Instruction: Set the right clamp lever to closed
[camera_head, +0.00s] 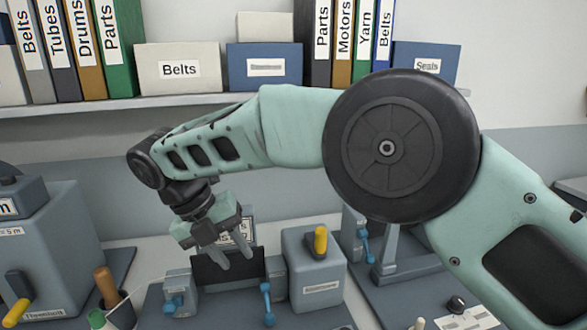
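A blue-grey fixture with a dark panel (228,272) stands on the bench, low in the middle of the view. At its right side is a light blue lever (267,303) with rounded ends, standing close to upright; I take it as the right clamp lever. I cannot tell from its pose whether it is open or closed. A block with a smaller blue part (172,303) stands at the left side. My gripper (236,262) points down in front of the panel, above and left of the right lever, apart from it. Its two fingers are spread with nothing visible between them.
A grey box with a yellow lever (321,240) stands right of the fixture. Another blue lever (364,246) is farther right. A machine with a yellow-tipped handle (17,313) and a cup of tools (121,310) are at left. A shelf (60,112) holds binders and boxes behind.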

